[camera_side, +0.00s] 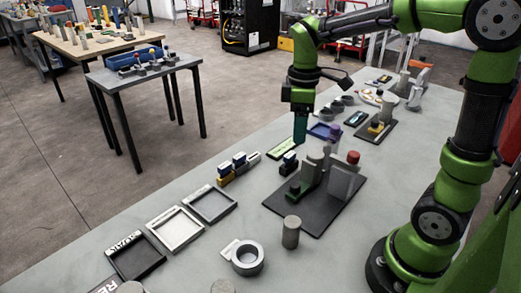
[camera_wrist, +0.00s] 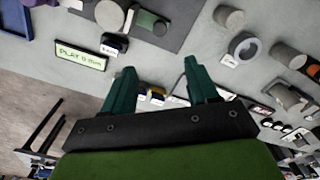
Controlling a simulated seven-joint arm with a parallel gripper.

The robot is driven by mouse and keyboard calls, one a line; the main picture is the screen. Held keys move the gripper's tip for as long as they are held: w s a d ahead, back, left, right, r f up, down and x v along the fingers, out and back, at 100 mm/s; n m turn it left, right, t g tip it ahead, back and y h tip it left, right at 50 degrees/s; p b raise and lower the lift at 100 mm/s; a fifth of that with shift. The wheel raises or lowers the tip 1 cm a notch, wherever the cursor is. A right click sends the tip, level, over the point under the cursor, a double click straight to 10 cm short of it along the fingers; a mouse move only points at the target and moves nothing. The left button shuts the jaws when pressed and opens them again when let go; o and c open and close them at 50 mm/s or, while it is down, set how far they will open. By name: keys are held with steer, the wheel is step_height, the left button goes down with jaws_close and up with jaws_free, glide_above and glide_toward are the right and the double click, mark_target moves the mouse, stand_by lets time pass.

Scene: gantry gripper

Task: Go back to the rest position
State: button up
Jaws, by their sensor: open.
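My gripper (camera_wrist: 160,88) shows in the wrist view with its two green fingers spread apart and nothing between them. In the side view my gripper (camera_side: 300,128) hangs fingers down above the far middle of the grey table (camera_side: 150,205), close to a green-and-white label plate (camera_side: 283,147). The same label plate (camera_wrist: 80,56) shows in the wrist view, left of the fingers. I cannot tell the exact height of the fingertips above the table.
A black board (camera_side: 318,213) with grey blocks and a red-topped cylinder (camera_side: 353,157) stands mid-table. A grey cylinder (camera_side: 291,232) and a ring (camera_side: 248,258) stand in front. Square frames (camera_side: 176,229) lie at left. A blue tray (camera_side: 320,131) is beside my gripper.

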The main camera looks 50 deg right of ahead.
steer(key=s+a+r+m+t+y, duration=0.2)
steer(key=s+a+r+m+t, duration=0.1)
steer(key=s+a+m+t, duration=0.4)
steer(key=shift+s+r+m, duration=0.2)
steer(key=shift+s+m, duration=1.1)
steer(key=shift+m, duration=0.6)
steer(key=shift+a, duration=0.1)
